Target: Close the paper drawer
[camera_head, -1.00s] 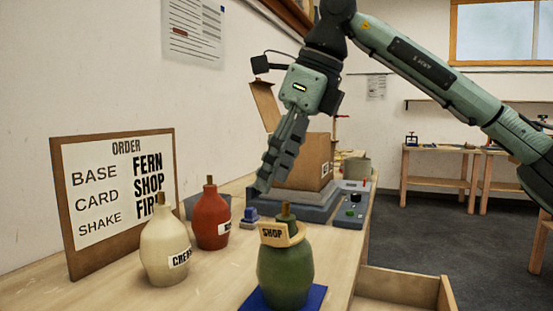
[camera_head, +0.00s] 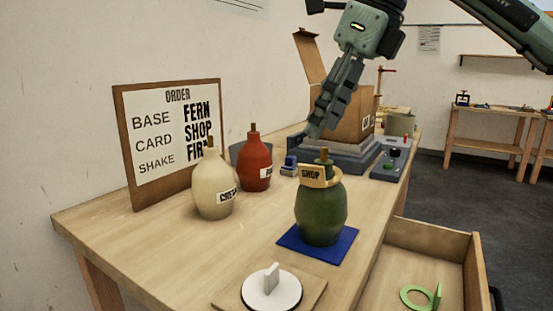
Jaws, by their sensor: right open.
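The paper drawer (camera_head: 432,236) is a light wooden drawer, pulled out from the right side of the workbench (camera_head: 130,236). Its lower part runs out of the picture. My right gripper (camera_head: 312,134) hangs above the bench, pointing down and left, in front of the cardboard box and well apart from the drawer. It is open and holds nothing. My left gripper is out of the picture.
A green bottle (camera_head: 320,217) with a SHOP card stands on a blue mat (camera_head: 290,246). Cream (camera_head: 213,185) and red bottles (camera_head: 254,160) stand behind it near the order board (camera_head: 163,140). A white disc (camera_head: 271,290) sits in front. A cardboard box (camera_head: 352,112) stands behind.

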